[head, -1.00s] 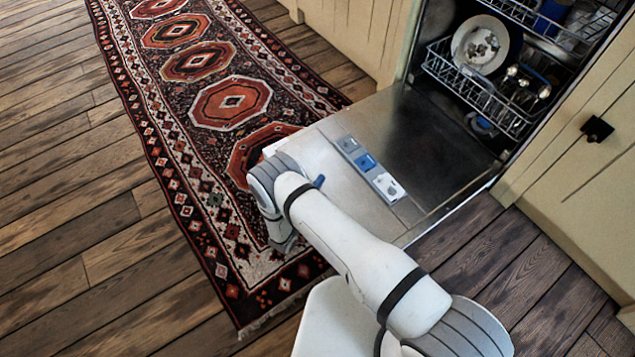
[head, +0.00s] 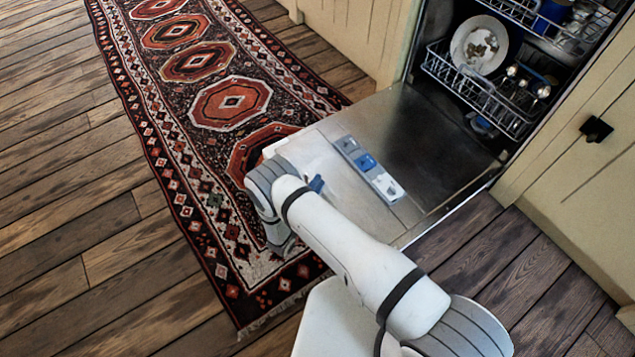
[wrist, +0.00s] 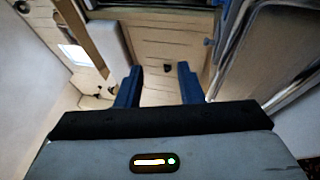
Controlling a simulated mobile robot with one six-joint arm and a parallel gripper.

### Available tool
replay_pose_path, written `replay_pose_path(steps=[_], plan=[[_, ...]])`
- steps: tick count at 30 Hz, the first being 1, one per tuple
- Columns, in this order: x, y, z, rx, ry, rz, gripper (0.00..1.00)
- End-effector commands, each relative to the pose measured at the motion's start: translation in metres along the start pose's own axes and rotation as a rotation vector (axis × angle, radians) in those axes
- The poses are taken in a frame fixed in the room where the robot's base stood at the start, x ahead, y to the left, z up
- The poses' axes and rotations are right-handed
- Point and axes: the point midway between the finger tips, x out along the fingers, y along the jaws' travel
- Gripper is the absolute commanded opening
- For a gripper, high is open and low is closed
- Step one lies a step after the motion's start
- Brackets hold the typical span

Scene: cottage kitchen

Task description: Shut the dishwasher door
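The dishwasher door (head: 425,140) hangs open, folded down about level in front of the dishwasher, its steel inner face up and a blue-and-grey dispenser strip on it. My arm reaches over the near side of the door's outer end. In the head view, my gripper is mostly hidden by my wrist; only a blue finger (head: 316,184) shows, over or beside the door's outer part. I cannot tell whether it touches. In the wrist view, my gripper (wrist: 158,82) has its two blue fingers well apart, with nothing seen between them.
The lower rack (head: 480,95) holds a plate (head: 479,45) and other dishes, inside the dishwasher cavity. A patterned runner rug (head: 230,102) lies beside the door's outer end. Cream cabinets flank the dishwasher. Wood floor at the left is clear.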

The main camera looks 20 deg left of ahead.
Motion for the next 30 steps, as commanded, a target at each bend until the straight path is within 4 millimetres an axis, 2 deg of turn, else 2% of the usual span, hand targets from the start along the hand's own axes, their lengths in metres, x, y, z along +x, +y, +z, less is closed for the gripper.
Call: replay_pose_path(steps=[9,14,23,25,30], plan=[[-0.053,0.002,0.0,-0.001,0.003,0.0,0.34],[-0.068,0.001,0.0,0.0,0.002,0.0,0.34],[-0.071,0.0,0.0,0.0,0.0,0.0,0.34],[-0.07,0.0,0.0,-0.001,-0.002,-0.001,0.32],[-0.054,0.013,0.003,-0.021,-0.063,-0.024,0.32]])
